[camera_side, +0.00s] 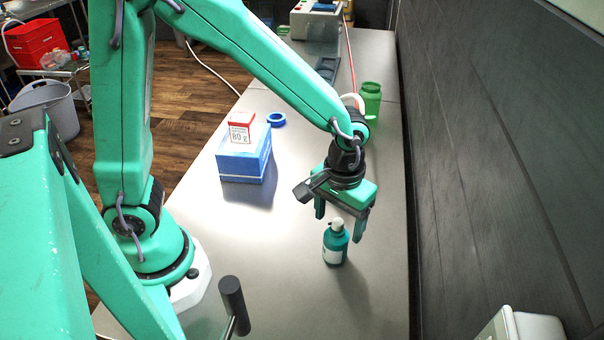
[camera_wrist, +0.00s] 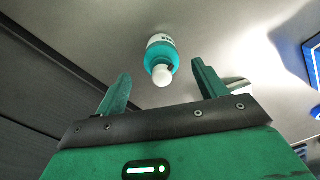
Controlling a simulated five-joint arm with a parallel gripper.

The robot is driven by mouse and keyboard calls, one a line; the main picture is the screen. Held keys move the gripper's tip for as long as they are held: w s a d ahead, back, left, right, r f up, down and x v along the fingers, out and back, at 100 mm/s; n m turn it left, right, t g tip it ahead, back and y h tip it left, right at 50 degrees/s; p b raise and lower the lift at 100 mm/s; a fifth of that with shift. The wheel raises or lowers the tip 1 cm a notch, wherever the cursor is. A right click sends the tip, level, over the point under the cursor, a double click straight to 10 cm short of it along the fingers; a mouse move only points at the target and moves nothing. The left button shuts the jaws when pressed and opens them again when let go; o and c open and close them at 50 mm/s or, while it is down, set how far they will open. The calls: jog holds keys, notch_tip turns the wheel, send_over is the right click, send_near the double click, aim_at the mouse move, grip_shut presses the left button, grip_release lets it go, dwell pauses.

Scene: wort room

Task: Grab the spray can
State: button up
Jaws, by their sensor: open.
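The spray can (camera_side: 336,246) is a small teal bottle with a white label and white top, standing upright on the grey table. In the wrist view the spray can (camera_wrist: 161,50) shows beyond my fingertips, lined up with the gap between them, its white top toward me. My gripper (camera_side: 340,226) is open, fingers pointing down, just above and around the top of the can in the side view. In the wrist view my gripper (camera_wrist: 160,76) has its two green fingers wide apart with nothing held. I cannot tell the exact height gap.
A blue box (camera_side: 245,163) with a red and white carton (camera_side: 240,130) on it stands to the left, near a blue ring (camera_side: 276,119). A green jar (camera_side: 371,101) stands behind my wrist. A dark wall (camera_side: 480,150) runs along the right. The table's front is mostly clear.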

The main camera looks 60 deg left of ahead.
aim_at(337, 232)
jog(key=shift+a+f, duration=0.1)
jog(key=shift+f, duration=3.1)
jog(key=c, duration=1.4)
jog(key=shift+r, duration=0.2)
jog(key=shift+r, duration=0.45)
notch_tip(337, 232, up, 3)
jog(key=shift+f, duration=0.1)
jog(key=s+d+r, duration=0.2)
jog(key=s, duration=0.1)
jog(key=s+d+r, duration=0.2)
jog(key=s, duration=0.1)
jog(key=s+d+r, duration=0.3)
jog(key=shift+s, duration=0.2)
